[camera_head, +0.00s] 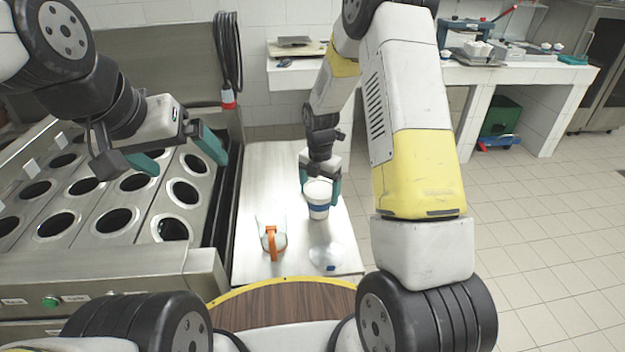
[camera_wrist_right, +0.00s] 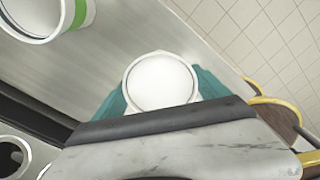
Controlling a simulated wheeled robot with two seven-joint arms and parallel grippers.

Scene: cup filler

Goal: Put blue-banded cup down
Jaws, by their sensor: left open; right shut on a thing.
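The blue-banded cup (camera_head: 318,211) is white with a blue band, upright over the steel table. My right gripper (camera_head: 320,187) is shut on it from above. I cannot tell whether its base touches the table. In the right wrist view the white round top of the cup (camera_wrist_right: 160,82) sits between the teal fingers; its band is hidden there. My left gripper (camera_head: 180,157) is open and empty above the steel unit with round holes.
A clear container with an orange handle (camera_head: 270,240) and a clear, blue-marked item (camera_head: 325,257) stand on the steel table (camera_head: 257,175). A green-banded white cup (camera_wrist_right: 80,14) shows in the right wrist view. The holed unit (camera_head: 150,258) is left.

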